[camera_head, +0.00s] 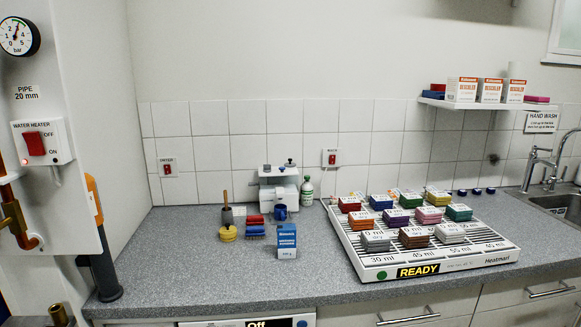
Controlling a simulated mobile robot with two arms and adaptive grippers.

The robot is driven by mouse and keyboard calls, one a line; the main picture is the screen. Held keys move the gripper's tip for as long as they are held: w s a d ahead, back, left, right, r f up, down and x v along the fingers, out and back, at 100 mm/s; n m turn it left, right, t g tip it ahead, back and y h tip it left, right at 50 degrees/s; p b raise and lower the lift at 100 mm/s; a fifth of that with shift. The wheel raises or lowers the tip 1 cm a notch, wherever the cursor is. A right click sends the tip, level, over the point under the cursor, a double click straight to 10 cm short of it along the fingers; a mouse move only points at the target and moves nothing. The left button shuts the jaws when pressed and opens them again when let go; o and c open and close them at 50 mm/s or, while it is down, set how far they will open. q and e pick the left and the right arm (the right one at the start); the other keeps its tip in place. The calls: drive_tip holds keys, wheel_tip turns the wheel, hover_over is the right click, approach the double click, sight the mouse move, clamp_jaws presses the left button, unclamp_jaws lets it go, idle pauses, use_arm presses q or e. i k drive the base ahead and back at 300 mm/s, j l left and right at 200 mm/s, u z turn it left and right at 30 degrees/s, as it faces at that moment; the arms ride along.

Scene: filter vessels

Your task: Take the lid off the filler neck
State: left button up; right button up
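I cannot make out for certain a filler neck or its lid. A small white appliance (279,186) stands at the back of the counter against the tiles. It has small dark caps on top and a blue part at its front. Whether one of these caps is the lid is too small to tell. A brass fitting (60,315) shows at the lower left, cut by the frame edge. Neither of my grippers is in view.
A sink (565,207) is at right. A white cabinet (55,190) stands left. The counter's front left is clear.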

sight(289, 165)
drive_tip(key=i+l+z, duration=0.15)
drive_tip(key=i+z, duration=0.55)
